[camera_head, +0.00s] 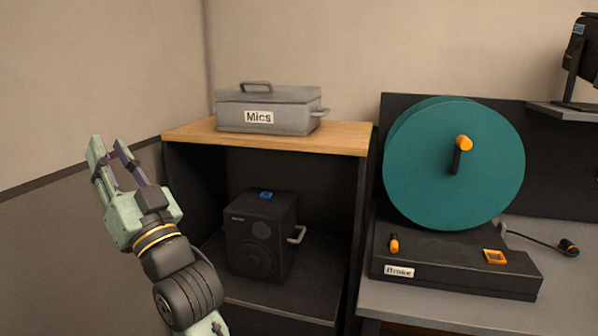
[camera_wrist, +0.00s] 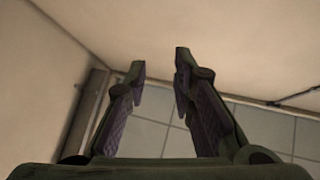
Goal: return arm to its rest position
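The gripper appears left of the wooden-topped shelf cabinet (camera_head: 340,136) and touches nothing that I can see.
A grey "Mics" box (camera_head: 290,110) sits on the cabinet top. A black speaker (camera_head: 258,238) stands inside. To the right are a teal wheel (camera_head: 430,180) with orange handle, a black base (camera_head: 450,268) and a grey table (camera_head: 400,306). The wrist view shows walls and tiled floor (camera_wrist: 145,136).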

